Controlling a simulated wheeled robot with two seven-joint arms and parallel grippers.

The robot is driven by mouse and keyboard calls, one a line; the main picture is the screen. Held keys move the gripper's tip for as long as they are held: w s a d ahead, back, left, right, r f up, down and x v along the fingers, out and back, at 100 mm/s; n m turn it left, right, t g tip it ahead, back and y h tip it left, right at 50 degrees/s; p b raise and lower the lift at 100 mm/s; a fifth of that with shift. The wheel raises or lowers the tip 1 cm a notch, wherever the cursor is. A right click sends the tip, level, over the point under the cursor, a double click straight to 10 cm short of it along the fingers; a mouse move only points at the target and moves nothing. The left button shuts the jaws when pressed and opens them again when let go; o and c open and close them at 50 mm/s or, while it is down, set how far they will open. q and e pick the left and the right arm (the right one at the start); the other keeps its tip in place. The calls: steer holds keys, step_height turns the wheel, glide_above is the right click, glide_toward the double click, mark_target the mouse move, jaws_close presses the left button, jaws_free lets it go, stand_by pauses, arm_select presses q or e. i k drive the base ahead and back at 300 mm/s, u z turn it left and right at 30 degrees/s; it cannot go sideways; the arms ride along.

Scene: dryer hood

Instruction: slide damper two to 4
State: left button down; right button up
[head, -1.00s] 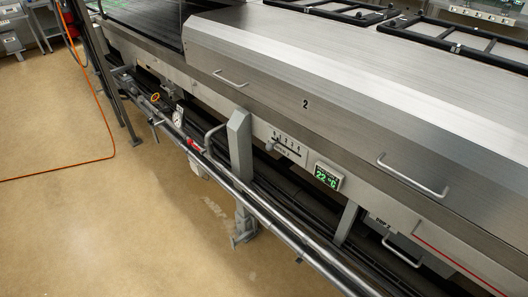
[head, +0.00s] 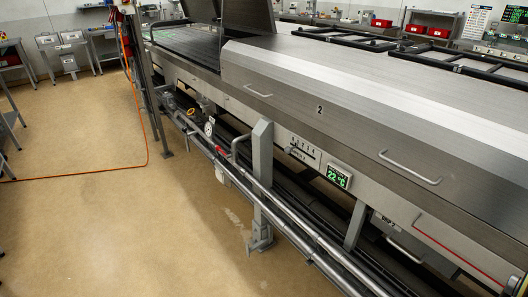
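The damper two slide is a small pale scale plate (head: 305,147) on the front rail of the dryer, below the hood marked 2 (head: 320,109). Its numbers are tiny; a 4 seems to stand at the right end. A dark knob (head: 292,149) sits at the left part of the scale, and its exact mark is too small to read. The label under the scale is blurred. Neither of my grippers is in view.
A green display reading 22 °C (head: 338,177) is right of the scale. A grey post (head: 262,155) and long pipes (head: 285,215) run in front of the dryer. Hood handles (head: 410,169) stick out. An orange hose (head: 100,171) lies on the otherwise clear floor (head: 110,230).

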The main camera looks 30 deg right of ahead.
mark_target(288, 150)
steer(key=u, duration=0.4)
steer(key=i, duration=1.05)
steer(key=z, duration=0.7)
steer(key=i, duration=0.75)
steer(key=z, duration=0.75)
